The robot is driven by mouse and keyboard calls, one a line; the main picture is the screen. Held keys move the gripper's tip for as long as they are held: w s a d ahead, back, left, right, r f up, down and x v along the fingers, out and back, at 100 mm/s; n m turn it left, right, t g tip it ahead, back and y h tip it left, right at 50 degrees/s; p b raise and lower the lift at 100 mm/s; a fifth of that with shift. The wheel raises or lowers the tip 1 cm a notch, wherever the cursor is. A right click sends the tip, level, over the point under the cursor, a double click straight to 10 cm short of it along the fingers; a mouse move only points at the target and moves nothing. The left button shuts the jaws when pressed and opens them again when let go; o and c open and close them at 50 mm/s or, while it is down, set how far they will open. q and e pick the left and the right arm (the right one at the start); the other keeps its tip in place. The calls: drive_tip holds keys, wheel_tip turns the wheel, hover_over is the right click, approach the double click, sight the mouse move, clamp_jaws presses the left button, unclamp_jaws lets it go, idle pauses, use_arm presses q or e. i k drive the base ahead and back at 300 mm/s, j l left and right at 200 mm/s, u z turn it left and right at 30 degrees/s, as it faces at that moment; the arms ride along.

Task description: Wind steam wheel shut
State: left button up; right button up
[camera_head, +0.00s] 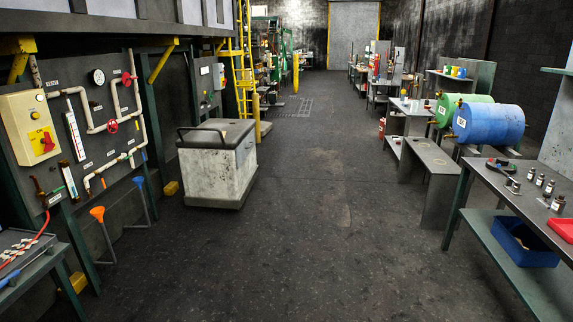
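Two red valve wheels are on the pipe panel (85,78) on the left wall. The upper red wheel (127,79) sits on the pipe right of a round white gauge (98,77). The lower red wheel (112,126) sits on the pipe near the panel's middle. Small white labels are beside the fittings, too small to read, so I cannot tell which wheel is the steam one. I cannot tell how far either wheel is turned. Neither of my grippers is in view.
A yellow control box (30,126) with a red switch hangs left of the pipes. A grey bin (218,163) stands right of the panel. The central floor is clear. Workbenches line the right.

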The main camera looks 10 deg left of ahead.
sight(113, 127)
drive_tip(key=i+j+u, duration=0.35)
drive_tip(key=i, duration=0.35)
drive_tip(key=i+u, duration=0.35)
drive_tip(key=i, duration=0.35)
drive_tip(key=i+u, duration=0.35)
drive_tip(key=i, duration=0.35)
drive_tip(key=i+l+u, duration=0.35)
drive_tip(key=i, duration=0.35)
